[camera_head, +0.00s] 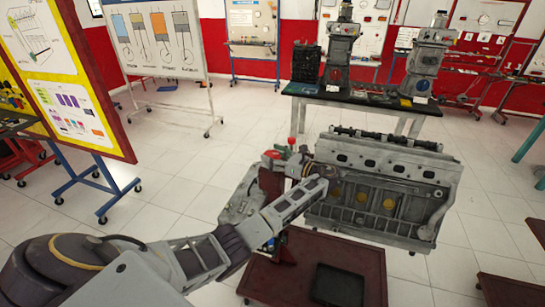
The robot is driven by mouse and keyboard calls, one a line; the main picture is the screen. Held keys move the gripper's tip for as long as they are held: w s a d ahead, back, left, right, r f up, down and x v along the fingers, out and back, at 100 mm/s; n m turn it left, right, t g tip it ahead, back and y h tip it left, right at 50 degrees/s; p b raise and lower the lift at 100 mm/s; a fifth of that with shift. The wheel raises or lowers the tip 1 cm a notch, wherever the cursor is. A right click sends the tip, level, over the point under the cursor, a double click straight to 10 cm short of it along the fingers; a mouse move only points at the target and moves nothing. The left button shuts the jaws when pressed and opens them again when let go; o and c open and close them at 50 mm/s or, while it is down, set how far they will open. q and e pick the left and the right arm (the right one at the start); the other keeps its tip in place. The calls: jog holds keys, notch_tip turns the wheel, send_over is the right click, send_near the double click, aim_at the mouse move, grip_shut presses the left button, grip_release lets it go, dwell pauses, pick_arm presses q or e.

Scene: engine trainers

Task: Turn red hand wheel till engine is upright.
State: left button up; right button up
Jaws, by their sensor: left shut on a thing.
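The grey engine block (375,200) is mounted on its stand right of centre, with its long side facing me. Its top edge slopes slightly down to the right in the picture; I cannot tell its exact tilt. The red hand wheel (272,154) is at the left end of the engine and shows only as small red parts, mostly hidden by the gripper and stand. My left gripper (286,163) reaches in from the lower left to the wheel and is shut on it. The exact finger contact is too small to see. My right gripper is out of view.
The dark red stand base (265,280) carries a black tray (338,286) below the engine. A black-topped table (360,98) with engine models stands behind. Display boards stand at the left (65,75) and back (158,38). Tiled floor is clear between them.

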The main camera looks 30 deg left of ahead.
pick_arm(q)
jog(key=shift+w+a+r, duration=0.1)
jog(key=shift+a+r, duration=0.2)
jog(key=shift+r, duration=0.15)
jog(key=o, duration=0.7)
jog(key=shift+c, duration=0.2)
jog(key=shift+o, duration=0.6)
jog(key=shift+f, duration=0.25)
jog(key=shift+f, duration=0.1)
jog(key=shift+d+f, duration=0.1)
jog(key=shift+d, duration=0.85)
jog(key=d, duration=0.6)
jog(key=shift+s+d+r, duration=0.2)
jog(key=shift+d+r, duration=0.1)
jog(key=shift+r, duration=0.15)
